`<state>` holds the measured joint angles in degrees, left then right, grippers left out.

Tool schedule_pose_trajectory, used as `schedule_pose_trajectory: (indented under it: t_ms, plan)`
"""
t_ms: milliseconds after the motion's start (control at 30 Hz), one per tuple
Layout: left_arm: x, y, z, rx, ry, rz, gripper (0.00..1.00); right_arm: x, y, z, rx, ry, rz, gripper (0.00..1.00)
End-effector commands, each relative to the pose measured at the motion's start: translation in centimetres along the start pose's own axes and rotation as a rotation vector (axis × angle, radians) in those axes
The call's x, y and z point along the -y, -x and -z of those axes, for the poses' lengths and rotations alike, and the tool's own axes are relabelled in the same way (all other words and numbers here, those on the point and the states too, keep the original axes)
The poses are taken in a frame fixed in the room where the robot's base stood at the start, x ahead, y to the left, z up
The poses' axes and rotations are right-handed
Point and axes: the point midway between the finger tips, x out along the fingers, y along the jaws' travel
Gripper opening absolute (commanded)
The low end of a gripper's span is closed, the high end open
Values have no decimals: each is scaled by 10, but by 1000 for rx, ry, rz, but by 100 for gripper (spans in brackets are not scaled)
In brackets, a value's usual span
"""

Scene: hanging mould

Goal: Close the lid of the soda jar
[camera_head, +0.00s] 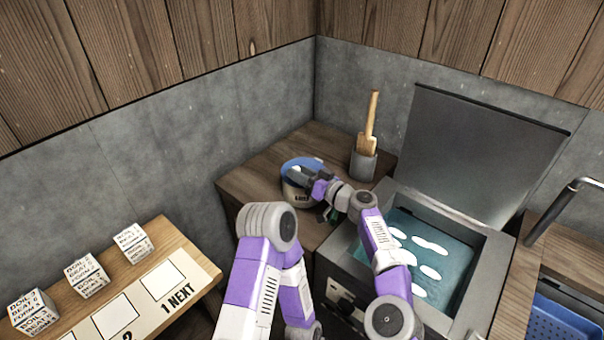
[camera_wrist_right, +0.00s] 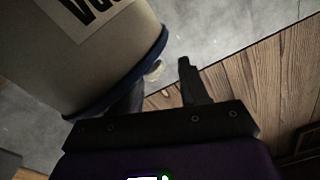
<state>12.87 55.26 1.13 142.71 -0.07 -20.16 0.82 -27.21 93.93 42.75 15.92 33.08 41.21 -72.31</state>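The soda jar (camera_head: 297,193) is a pale round tub with a dark label and a blue rim, on the wooden counter in the corner. Its blue top shows some white inside; I cannot make out a separate lid. My right gripper (camera_head: 306,178) is at the jar's right front edge, by the rim. In the right wrist view the jar (camera_wrist_right: 85,50) fills the upper left, upside down. There the right gripper (camera_wrist_right: 158,82) has its fingers apart, one partly hidden behind the jar's rim. Contact is unclear. My left arm shows, but its gripper is out of view.
A grey holder (camera_head: 363,165) with a wooden paddle stands right of the jar. A shelf (camera_head: 190,255) with lettered cubes is at left, a blue basket (camera_head: 560,325) at right.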

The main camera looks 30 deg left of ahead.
Motion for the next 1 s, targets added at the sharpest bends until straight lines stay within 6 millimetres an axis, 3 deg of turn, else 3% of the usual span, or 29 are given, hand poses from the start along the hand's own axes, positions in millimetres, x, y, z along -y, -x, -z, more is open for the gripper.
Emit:
schedule_pose_trajectory:
  t_ms: [33,467,1000]
  plan:
    - [0,0,0,0,0,0,48,-4,0,-9,12,-2,-8,54]
    - [0,-1,0,0,0,0,48,-9,4,-8,9,-3,-15,54]
    - [2,-6,0,0,0,0,48,-7,31,-9,12,-2,-16,54]
